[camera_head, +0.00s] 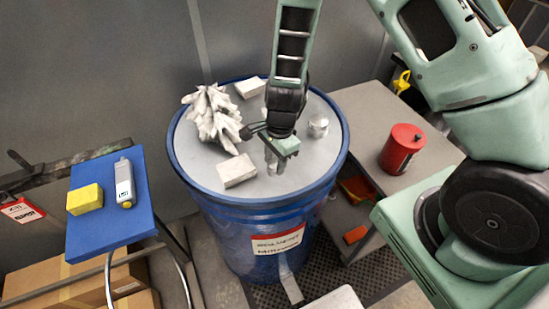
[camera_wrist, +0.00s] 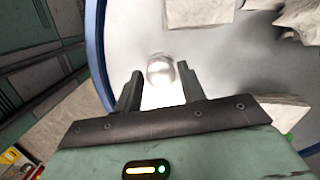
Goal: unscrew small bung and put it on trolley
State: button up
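A small round silvery bung (camera_wrist: 160,70) shows in the wrist view on the pale lid of the blue drum (camera_head: 262,197). My gripper (camera_head: 276,164) hangs over the front part of the lid in the head view. In the wrist view my gripper (camera_wrist: 158,92) is open, its two dark fingers apart with the bung near their tips and between their lines. I cannot tell whether they touch it. The bung is mostly hidden by my fingers in the head view. A blue-topped stand (camera_head: 90,235) at left, with tubular legs, appears to be the trolley.
A silver cylinder (camera_head: 318,126), white blocks (camera_head: 237,170) and a crumpled white heap (camera_head: 212,118) are on the lid. A yellow block (camera_head: 85,199) and a grey device (camera_head: 124,183) sit on the blue top. A red can (camera_head: 402,149) stands on a grey bench.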

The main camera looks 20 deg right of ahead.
jog(key=c, duration=0.6)
jog(key=shift+n+p, duration=0.3)
jog(key=shift+n, duration=0.5)
jog(key=shift+c, duration=0.2)
jog(key=n, duration=0.3)
jog(key=shift+g, duration=0.3)
jog(key=shift+n, duration=1)
jog(key=shift+n+h, duration=0.3)
jog(key=shift+n, duration=0.9)
jog(key=n, duration=0.2)
jog(key=shift+a+n+g, duration=0.1)
jog(key=shift+n+g, duration=0.2)
jog(key=shift+n, duration=0.1)
jog(key=shift+n+h, duration=0.3)
jog(key=shift+n, duration=0.6)
